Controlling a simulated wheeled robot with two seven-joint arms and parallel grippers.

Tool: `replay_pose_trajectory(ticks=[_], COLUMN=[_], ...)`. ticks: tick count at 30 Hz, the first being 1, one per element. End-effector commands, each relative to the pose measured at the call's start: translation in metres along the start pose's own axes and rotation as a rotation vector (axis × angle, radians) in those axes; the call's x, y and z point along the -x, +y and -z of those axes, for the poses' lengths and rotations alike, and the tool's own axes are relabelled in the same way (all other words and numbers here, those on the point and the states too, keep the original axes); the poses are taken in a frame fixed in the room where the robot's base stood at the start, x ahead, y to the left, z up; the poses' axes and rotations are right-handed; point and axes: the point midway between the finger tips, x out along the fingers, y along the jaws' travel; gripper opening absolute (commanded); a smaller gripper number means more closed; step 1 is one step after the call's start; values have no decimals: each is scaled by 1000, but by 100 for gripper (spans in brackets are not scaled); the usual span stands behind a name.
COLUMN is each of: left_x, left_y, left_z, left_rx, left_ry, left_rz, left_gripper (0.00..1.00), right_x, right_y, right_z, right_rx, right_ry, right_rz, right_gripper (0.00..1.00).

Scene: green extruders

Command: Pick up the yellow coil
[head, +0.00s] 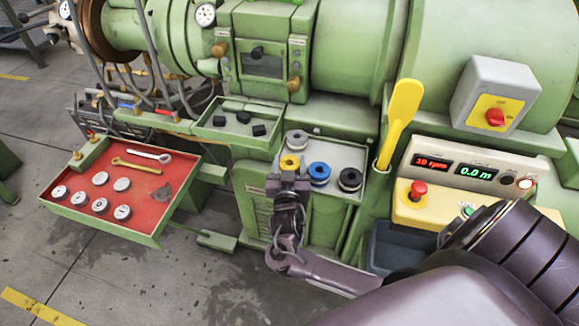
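The yellow coil (289,163) is a small spool at the front left of a grey tray on the green machine. My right gripper (288,178) is directly in front of the yellow coil in the head view and hides its lower part. I cannot tell whether the fingers touch the coil or how far apart they are. My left gripper is not in view.
A grey coil (297,140), a blue coil (319,173) and a black coil (350,180) stand close by on the grey tray (345,154). A yellow paddle (401,112) stands upright to the right. A red drawer (120,182) with tools and several discs is at left.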

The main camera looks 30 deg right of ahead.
Motion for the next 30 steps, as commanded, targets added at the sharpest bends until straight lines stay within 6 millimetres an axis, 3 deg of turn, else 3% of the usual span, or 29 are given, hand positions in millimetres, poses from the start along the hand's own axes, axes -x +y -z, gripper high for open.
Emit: replay_pose_trajectory(ticks=[3,11,17,20,30], left_x=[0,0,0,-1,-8], left_y=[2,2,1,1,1], left_z=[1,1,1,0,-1], left_rx=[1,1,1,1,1], left_ry=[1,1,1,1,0], left_rz=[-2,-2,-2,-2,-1], left_gripper=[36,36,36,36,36], right_x=[0,0,0,0,0], right_y=[0,0,0,0,0], right_z=[0,3,20,39,138], right_rx=[0,-2,-4,-5,-9], right_ry=[0,1,3,4,4], right_rz=[0,0,0,0,0], right_gripper=[25,25,25,25,25])
